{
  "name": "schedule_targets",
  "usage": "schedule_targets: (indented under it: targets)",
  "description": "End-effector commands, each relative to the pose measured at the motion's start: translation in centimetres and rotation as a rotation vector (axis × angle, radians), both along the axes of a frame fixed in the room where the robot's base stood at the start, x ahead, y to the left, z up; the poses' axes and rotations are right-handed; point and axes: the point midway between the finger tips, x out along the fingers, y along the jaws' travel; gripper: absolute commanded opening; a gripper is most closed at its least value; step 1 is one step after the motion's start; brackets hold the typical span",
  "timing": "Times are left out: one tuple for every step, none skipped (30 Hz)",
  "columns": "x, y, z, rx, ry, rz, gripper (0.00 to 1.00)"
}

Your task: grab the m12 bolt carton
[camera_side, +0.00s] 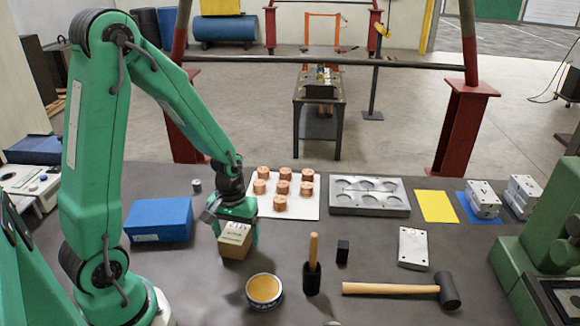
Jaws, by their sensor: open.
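The small cardboard carton (234,242), which looks like the bolt carton, sits on the dark worktop in front of the white sheet; its printing is too small to read. My gripper (238,222) is lowered over the carton, with green fingers around its upper part. One finger shows at the carton's right side. The fingers are open, and I cannot tell whether they touch the carton. The gripper hides part of the carton's top and back.
A blue box (160,220) stands to the left. Several copper pieces stand on a white sheet (312,210) behind. A metal mould plate (370,210) lies behind right.

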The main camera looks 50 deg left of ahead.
Motion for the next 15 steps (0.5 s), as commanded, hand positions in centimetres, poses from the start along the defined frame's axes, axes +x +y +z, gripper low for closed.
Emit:
schedule_targets:
  targets:
    - [-0.1,0.0,-0.5,-0.001,0.004,0.000,0.82]
    - [0.0,0.0,-0.7,-0.001,0.003,0.000,0.82]
    - [0.0,0.0,-1.0,0.000,0.002,0.000,0.82]
    - [0.0,0.0,-1.2,-0.001,0.003,0.000,0.82]
    - [0.0,0.0,-1.4,0.000,0.002,0.000,0.82]
    - [0.0,0.0,-1.5,0.000,0.001,0.000,0.82]
    - [0.0,0.0,-1.6,0.000,0.000,0.000,0.82]
    - [0.0,0.0,-1.7,0.000,0.000,0.000,0.82]
    - [0.0,0.0,-1.7,0.000,0.000,0.000,0.82]
    - [0.0,0.0,-1.7,0.000,0.000,0.000,0.82]
    - [0.0,0.0,-1.7,0.001,-0.001,0.000,0.82]
    - [0.0,0.0,-1.7,0.001,-0.001,0.000,0.82]
    - [0.0,0.0,-1.7,0.001,-0.001,0.000,0.82]
    - [0.0,0.0,-1.7,0.001,-0.001,0.000,0.82]
    - [0.0,0.0,-1.7,0.001,-0.001,0.000,0.82]
